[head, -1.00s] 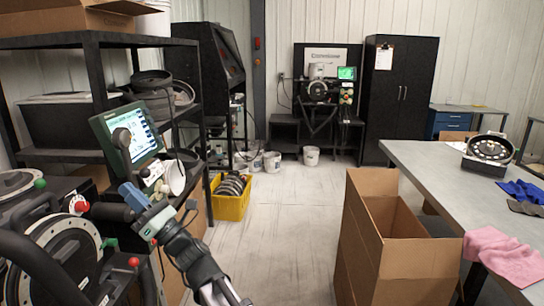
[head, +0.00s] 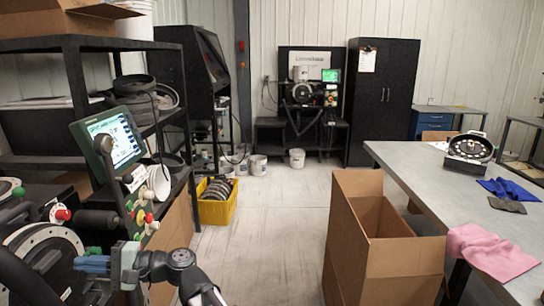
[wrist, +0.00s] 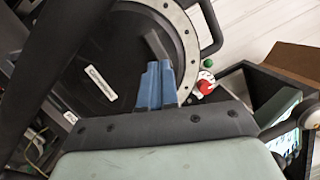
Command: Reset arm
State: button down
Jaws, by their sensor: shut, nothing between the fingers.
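My gripper (head: 92,264) is at the lower left in the head view, its blue fingers pointing left, in front of the seed meter stand. In the wrist view the two blue fingers (wrist: 155,85) are together, with nothing held. The round black meter housing (head: 42,262) with its pale bolted rim is at the lower left in the head view. In the wrist view the housing (wrist: 110,60) fills the area beyond the fingertips. Whether the fingers touch it I cannot tell.
A monitor (head: 113,141) and a panel of coloured knobs (head: 140,208) stand just beyond my arm. A black shelf (head: 85,42) is on the left. An open cardboard box (head: 375,245) stands by the grey table (head: 420,170). The floor (head: 275,215) between is clear.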

jog(key=w+d+f+n+t+h, duration=0.15)
jog(key=d+f+h, duration=0.3)
jog(key=f, duration=0.65)
jog(key=s+d+f+n+h, duration=0.1)
jog(key=d+f+n+h, duration=0.3)
jog(key=f, duration=0.8)
jog(key=w+d+f+n+t+h, duration=0.1)
jog(key=d+f+h, duration=0.35)
jog(key=f, duration=0.65)
jog(key=d+f+h, duration=0.3)
jog(key=d+f, duration=0.9)
jog(key=d, duration=0.2)
jog(key=s+d+f+m+g+h, duration=0.15)
jog(key=s+d+f, duration=0.25)
jog(key=d+f, duration=0.4)
jog(key=s+d+f+h, duration=0.3)
jog(key=d+f, duration=0.2)
jog(key=d, duration=0.5)
jog(key=s+d+f+m+g, duration=0.1)
jog(key=s+d+f+g, duration=0.1)
jog(key=s+d+f, duration=0.2)
jog(key=s+d+f+m+g+y, duration=0.1)
jog(key=s+d+f+m+g, duration=0.1)
jog(key=s+d+f, duration=0.3)
jog(key=s+d, duration=0.3)
jog(key=s, duration=0.4)
jog(key=shift+d+m, duration=0.3)
